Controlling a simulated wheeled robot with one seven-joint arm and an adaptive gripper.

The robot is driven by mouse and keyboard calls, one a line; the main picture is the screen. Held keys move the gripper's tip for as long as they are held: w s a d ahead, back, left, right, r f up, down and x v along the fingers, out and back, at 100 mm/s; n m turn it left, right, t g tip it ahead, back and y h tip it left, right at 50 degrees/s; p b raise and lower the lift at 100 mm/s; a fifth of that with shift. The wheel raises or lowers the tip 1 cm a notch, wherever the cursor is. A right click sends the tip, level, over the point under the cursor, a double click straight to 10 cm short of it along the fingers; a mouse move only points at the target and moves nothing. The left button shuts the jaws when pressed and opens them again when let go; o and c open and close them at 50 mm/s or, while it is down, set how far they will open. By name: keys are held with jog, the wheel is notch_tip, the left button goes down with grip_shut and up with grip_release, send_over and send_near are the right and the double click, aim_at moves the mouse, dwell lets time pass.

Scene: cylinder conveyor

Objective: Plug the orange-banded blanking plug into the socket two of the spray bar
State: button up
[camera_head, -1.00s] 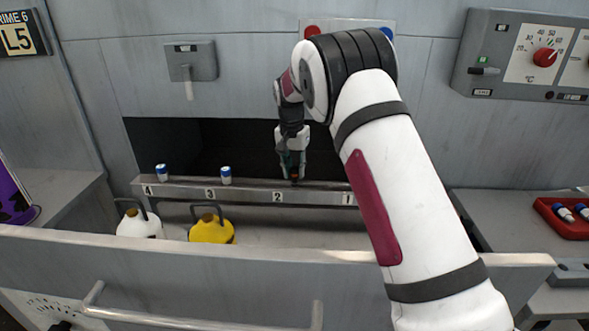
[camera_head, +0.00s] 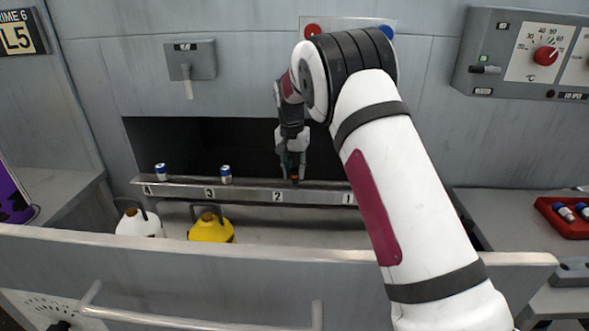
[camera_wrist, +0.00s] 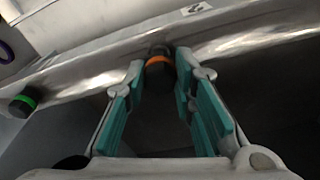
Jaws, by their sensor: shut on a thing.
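The blanking plug (camera_wrist: 159,74) is black with an orange band. In the wrist view it stands between the teal fingertips of my gripper (camera_wrist: 158,65), which is shut on it. In the head view my gripper (camera_head: 293,172) points down at the spray bar (camera_head: 245,196), just above the number 2 label (camera_head: 277,197). The plug's lower end and socket two are hidden, so I cannot tell how deep the plug sits. The metal bar (camera_wrist: 95,68) also crosses the wrist view.
A green-banded black plug (camera_wrist: 22,104) sits at the bar in the wrist view. Blue-and-white pieces stand at positions 4 (camera_head: 161,171) and 3 (camera_head: 226,174). White (camera_head: 140,225) and yellow (camera_head: 212,231) jugs stand in front. A red tray (camera_head: 566,218) is at right.

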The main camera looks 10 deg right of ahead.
jog(key=shift+f+b, duration=0.35)
jog(key=shift+f, duration=0.65)
jog(key=o, duration=1.1)
jog(key=shift+o, duration=0.2)
